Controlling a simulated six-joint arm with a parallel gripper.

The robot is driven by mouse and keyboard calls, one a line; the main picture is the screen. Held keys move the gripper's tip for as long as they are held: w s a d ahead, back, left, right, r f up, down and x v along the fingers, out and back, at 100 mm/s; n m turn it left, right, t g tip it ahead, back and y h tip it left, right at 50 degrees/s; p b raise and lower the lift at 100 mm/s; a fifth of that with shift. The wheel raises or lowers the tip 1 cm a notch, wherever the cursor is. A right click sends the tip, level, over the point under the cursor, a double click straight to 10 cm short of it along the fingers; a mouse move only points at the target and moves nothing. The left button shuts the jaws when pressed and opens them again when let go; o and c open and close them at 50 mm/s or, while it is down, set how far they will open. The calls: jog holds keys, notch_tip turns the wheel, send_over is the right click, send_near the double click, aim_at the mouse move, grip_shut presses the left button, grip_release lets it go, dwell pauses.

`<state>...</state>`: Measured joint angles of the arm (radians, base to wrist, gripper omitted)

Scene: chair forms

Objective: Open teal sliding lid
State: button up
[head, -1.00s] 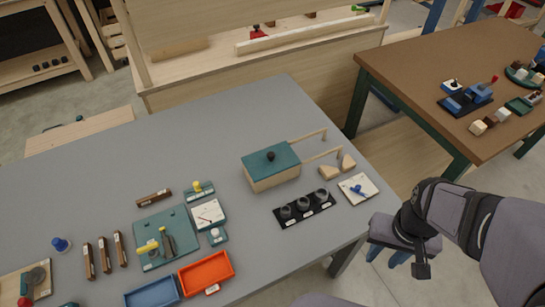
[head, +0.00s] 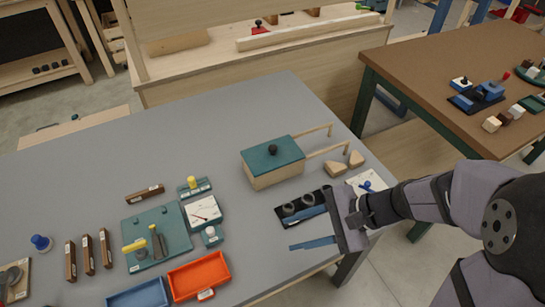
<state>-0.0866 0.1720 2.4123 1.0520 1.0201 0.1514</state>
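The teal sliding lid (head: 283,156) lies on top of a light wooden box (head: 276,177) at the right part of the grey table. It covers the box top, and a dark round knob (head: 273,149) stands on it. Two wooden rails (head: 328,148) reach out from the box to the right. My gripper (head: 307,229) is in front of the box, nearer the table's front edge, apart from the lid. Its two blue fingers are spread and point left, with nothing seen between them. It partly hides a black tray (head: 290,216) with dark round pieces.
Wooden wedge blocks (head: 336,169) and a white card with a blue piece (head: 368,183) lie right of the box. An orange tray (head: 198,276), a blue tray (head: 138,297) and a teal board (head: 155,240) are at left. The grey table behind the box is clear.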

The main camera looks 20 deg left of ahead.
aim_at(276, 149)
jog(key=w+a+m+t+y+b, duration=0.1)
jog(key=w+a+m, duration=0.1)
jog(key=w+a+m+t+y+b, duration=0.1)
jog(key=w+a+m+y, duration=0.1)
jog(key=w, duration=0.1)
jog(key=w+a+m+y+b, duration=0.1)
jog(key=w+a+b, duration=0.1)
jog(key=shift+w+a+f+m+t+y, duration=0.25)
jog(key=shift+a+f+m+t+y, duration=0.05)
jog(key=shift+a+m+t, duration=0.1)
jog(key=w+m+t+b, duration=0.1)
jog(key=w+m+t, duration=0.1)
jog(key=w, duration=0.2)
jog(key=w+m+t+y+b, duration=0.1)
jog(key=w+m+t, duration=0.1)
jog(key=w+m, duration=0.1)
jog(key=w+m+t+y+b, duration=0.1)
jog(key=w+m+t+b, duration=0.1)
jog(key=w+t, duration=0.1)
jog(key=shift+w+a+r+m, duration=0.15)
jog(key=shift+w+m, duration=0.05)
jog(key=shift+w, duration=0.2)
jog(key=shift+w+a+r+m, duration=0.15)
jog(key=shift+w+m, duration=0.05)
jog(key=shift+w, duration=0.2)
jog(key=shift+p+x, duration=0.5)
jog(key=shift+x, duration=3.15)
grip_shut()
